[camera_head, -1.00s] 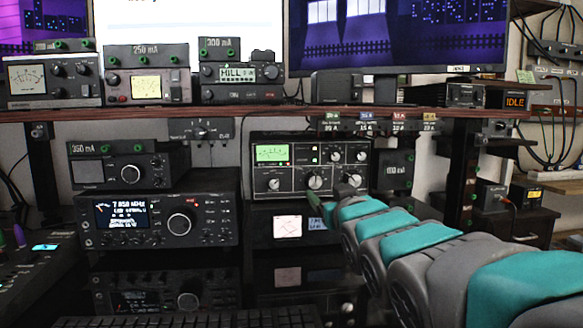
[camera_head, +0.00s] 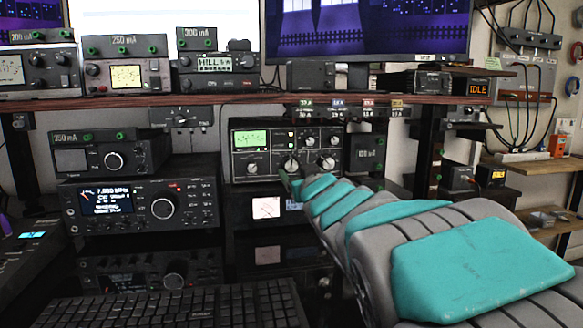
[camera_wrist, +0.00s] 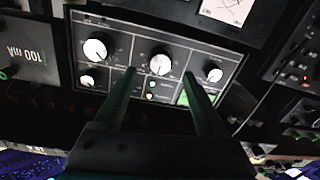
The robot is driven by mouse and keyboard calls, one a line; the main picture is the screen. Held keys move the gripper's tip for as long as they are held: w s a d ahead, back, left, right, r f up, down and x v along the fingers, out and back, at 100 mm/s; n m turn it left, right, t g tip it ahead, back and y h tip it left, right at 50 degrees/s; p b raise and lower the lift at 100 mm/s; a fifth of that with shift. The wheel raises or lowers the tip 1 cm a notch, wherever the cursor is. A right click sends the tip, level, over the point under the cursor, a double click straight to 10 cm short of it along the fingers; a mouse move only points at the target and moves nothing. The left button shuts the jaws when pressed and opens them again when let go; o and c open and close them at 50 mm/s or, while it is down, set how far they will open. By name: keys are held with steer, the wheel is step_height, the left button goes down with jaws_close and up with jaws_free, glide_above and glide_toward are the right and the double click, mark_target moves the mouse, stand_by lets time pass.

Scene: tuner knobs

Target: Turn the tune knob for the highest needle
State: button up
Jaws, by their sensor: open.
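The tuner (camera_head: 268,183) is a dark box on the rack below the wooden shelf, with a lit green needle meter (camera_head: 250,138). Its lower row has a left knob (camera_head: 252,168), a middle knob (camera_head: 291,164) and a right knob (camera_head: 327,164). Labels are too small to read, so I cannot tell which is the tune knob. The wrist view shows the panel upside down. There my gripper (camera_wrist: 159,74) is open and empty, its two green fingers either side of the middle knob (camera_wrist: 160,64) in the picture. Contact cannot be told. The meter (camera_wrist: 184,98) is partly hidden by a finger.
A 100 mA box (camera_head: 366,155) stands right of the tuner. A radio (camera_head: 140,212) is at the left, with a keyboard (camera_head: 190,308) in front. The wooden shelf (camera_head: 240,99) runs above the tuner. Another unit (camera_head: 264,208) sits below it.

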mark_target(292, 166)
steer(key=shift+x, duration=2.2)
jaws_close()
